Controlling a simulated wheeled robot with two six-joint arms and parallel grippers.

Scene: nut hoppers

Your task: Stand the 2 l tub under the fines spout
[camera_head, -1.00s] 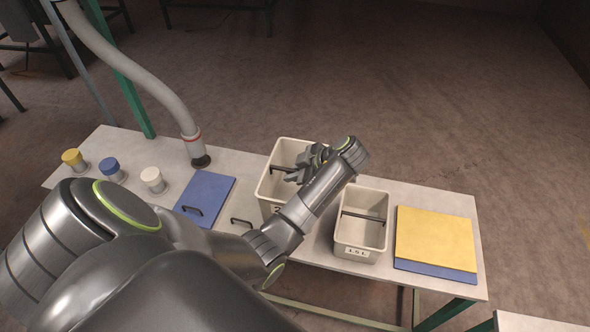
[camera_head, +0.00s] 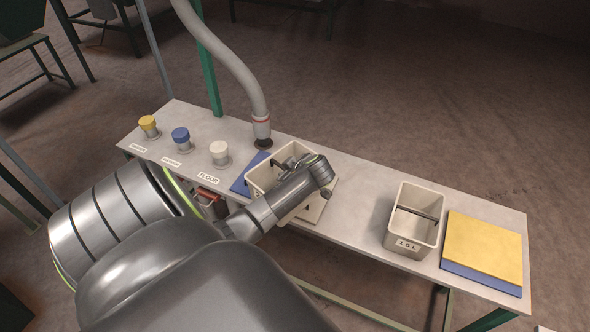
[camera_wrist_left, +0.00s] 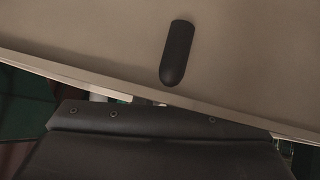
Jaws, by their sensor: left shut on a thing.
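A pale open tub (camera_head: 258,182) with a dark bar across its top is in the head view, left of centre. My left gripper (camera_head: 284,164) is shut on it at the bar; the arm hides much of the tub and most of its label. I cannot tell whether its base is clear of the table. A grey hose ends in a dark spout (camera_head: 263,142) with a red ring, just behind and left of the tub. The left wrist view shows a dark rounded piece (camera_wrist_left: 178,55) against a pale surface. My right gripper is not in view.
A second tub (camera_head: 432,240), labelled 1.5 L, stands to the right on the table (camera_head: 360,205). Yellow and blue slabs (camera_head: 484,245) lie beyond it. Yellow, blue and white capped pieces (camera_head: 181,137) stand at the left. A blue panel (camera_head: 241,184) lies partly behind the tub.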

